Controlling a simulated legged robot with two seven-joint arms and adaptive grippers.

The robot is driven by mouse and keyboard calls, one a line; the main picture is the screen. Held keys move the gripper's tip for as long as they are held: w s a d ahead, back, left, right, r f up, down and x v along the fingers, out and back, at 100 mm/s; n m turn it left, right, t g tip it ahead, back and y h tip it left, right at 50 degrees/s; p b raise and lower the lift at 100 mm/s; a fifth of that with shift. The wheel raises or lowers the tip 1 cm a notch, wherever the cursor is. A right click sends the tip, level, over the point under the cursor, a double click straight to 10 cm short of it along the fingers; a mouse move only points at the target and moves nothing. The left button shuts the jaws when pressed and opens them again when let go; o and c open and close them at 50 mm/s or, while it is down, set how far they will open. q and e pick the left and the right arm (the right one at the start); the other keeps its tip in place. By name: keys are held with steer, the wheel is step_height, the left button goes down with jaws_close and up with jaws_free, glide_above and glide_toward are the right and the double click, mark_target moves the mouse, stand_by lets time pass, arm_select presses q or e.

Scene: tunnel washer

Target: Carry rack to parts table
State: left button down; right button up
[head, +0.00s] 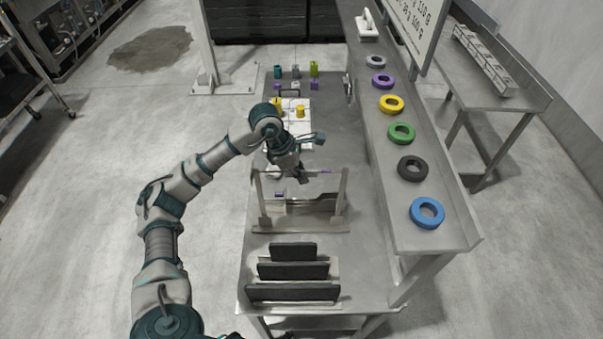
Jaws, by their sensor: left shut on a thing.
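My left gripper (300,178) is low over the middle of the grey table (355,215), its fingers shut on a thin horizontal rod (315,172). I cannot tell whether rod and stand are one piece, or whether this is the rack. In front of it stands a stepped holder with several dark plates (293,271). My right gripper is not in view.
Behind the gripper lies a white board (303,135) with yellow pieces, and small coloured blocks (295,72) beyond. A raised shelf (440,205) on the right carries several coloured rings (427,212). Another table (520,95) stands at far right.

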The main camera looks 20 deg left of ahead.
arm_select(q)
steer(key=c, duration=1.2)
jaws_free()
steer(key=shift+r, duration=0.1)
steer(key=shift+s, duration=0.1)
steer(key=v, duration=1.1)
steer(key=shift+a+r, duration=0.2)
steer(key=shift+r, duration=0.15)
